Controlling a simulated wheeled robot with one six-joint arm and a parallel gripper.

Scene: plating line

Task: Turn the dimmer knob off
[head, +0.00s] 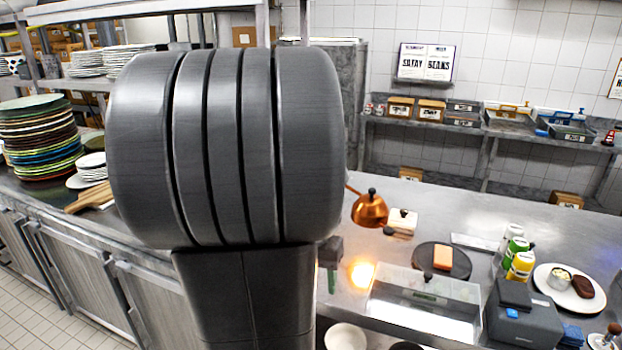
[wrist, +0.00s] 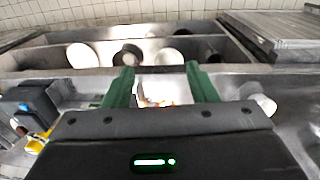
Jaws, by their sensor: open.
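A copper heat lamp (head: 370,210) hangs over the steel counter, right of my arm in the head view, with a bright glow (head: 361,274) on the counter below it. A small white box (head: 403,219) with a dark top piece stands just right of the lamp; I cannot tell whether this is the dimmer knob. My gripper (head: 332,282) shows partly beside my arm, left of the glow. In the wrist view its two green fingers (wrist: 160,86) are apart, with a bright patch between and beyond them. No knob is clearly visible there.
A clear-lidded case (head: 425,303), a dark round board (head: 457,262) with an orange block, bottles (head: 520,262) and a grey machine (head: 522,318) stand on the counter to the right. A white bowl (head: 345,337) is at the front. My arm hides much of the middle.

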